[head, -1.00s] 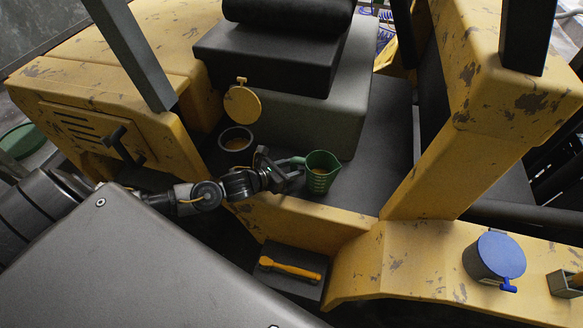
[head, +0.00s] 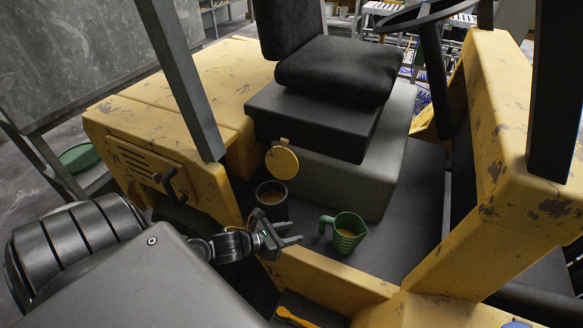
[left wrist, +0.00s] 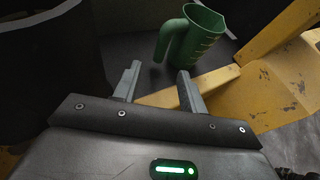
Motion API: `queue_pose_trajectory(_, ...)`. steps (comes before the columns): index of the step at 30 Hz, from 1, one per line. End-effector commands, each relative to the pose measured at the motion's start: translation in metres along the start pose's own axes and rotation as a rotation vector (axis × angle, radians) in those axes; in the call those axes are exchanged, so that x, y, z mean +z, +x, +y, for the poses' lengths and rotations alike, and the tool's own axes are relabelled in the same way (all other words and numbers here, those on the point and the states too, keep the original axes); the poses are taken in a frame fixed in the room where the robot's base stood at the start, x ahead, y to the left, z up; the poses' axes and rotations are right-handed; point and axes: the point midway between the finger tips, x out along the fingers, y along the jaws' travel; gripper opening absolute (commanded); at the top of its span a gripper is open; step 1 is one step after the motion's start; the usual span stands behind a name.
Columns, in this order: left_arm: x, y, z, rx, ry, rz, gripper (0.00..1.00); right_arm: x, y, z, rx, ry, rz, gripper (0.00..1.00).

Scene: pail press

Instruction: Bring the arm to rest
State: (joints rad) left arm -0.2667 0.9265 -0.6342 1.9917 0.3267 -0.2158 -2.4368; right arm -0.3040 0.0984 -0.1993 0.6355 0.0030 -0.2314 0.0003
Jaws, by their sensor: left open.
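My left gripper (head: 287,237) is open and empty, in front of the vehicle's dark floor. In the left wrist view its two fingers (left wrist: 160,84) stand apart with nothing between them. A green measuring jug (head: 347,236) with an amber liquid inside stands upright on the floor to the right of the gripper, apart from it. The jug also shows in the left wrist view (left wrist: 197,42), beyond the fingers, its handle on the left. My right gripper is in neither view.
An open filler neck (head: 271,198) with amber inside stands left of the jug, its round yellow cap (head: 282,163) raised behind it. The yellow body frame (head: 330,277) runs below the gripper. A yellow-handled tool (head: 294,317) lies at the bottom edge. The seat (head: 335,72) is behind.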

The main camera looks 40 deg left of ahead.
Motion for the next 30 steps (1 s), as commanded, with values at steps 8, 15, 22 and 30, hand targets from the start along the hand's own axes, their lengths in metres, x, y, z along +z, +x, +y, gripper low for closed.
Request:
queue_pose_trajectory(8,0.0,0.0,0.0,0.0,0.0,0.0,0.42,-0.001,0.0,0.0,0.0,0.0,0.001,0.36)
queue_pose_trajectory(15,-0.004,0.002,-0.012,0.03,-0.188,0.03,0.42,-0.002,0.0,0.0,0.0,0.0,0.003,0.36)
queue_pose_trajectory(22,-0.019,-0.003,-0.049,0.201,-0.922,0.123,0.42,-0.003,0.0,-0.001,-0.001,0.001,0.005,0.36)
queue_pose_trajectory(30,-0.037,-0.036,-0.086,0.559,-1.857,0.137,0.42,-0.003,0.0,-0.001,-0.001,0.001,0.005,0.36)
